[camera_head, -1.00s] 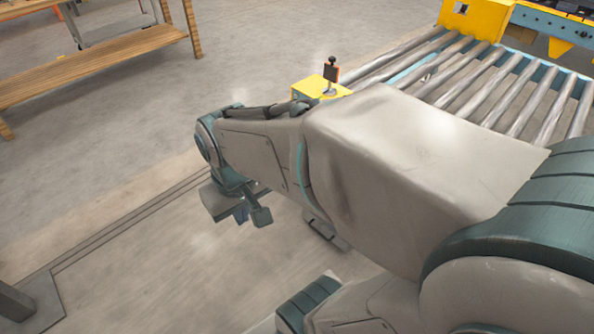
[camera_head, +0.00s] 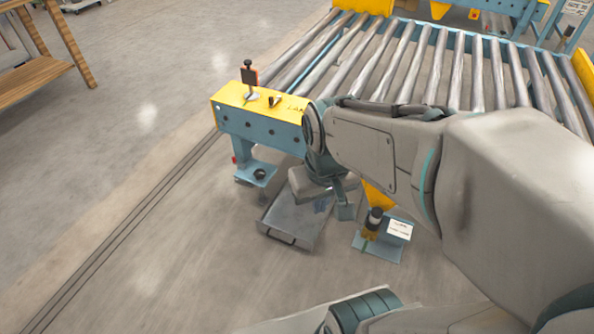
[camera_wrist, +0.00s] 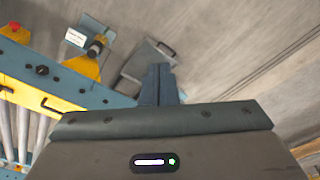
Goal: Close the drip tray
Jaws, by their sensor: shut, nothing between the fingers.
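The drip tray (camera_head: 291,221) is a flat grey metal tray low near the floor, under the end of the conveyor frame. It sticks out toward me, with a dark bar handle (camera_head: 276,238) on its near edge. My arm hides its back part. My gripper (camera_head: 345,211) is shut and empty, above and at the right side of the tray in the head view. In the wrist view the shut fingers (camera_wrist: 160,95) overlap the near side of the tray (camera_wrist: 143,63), and its handle (camera_wrist: 166,47) shows beyond. I cannot tell whether they touch the tray.
The roller conveyor (camera_head: 432,60) with its yellow-topped blue end (camera_head: 232,116) stands behind the tray. A blue foot bracket (camera_head: 256,174) is left of the tray; a black-and-yellow fitting (camera_head: 373,222) with a white label is right. Open floor lies in front and left. A wooden bench (camera_head: 28,72) stands far left.

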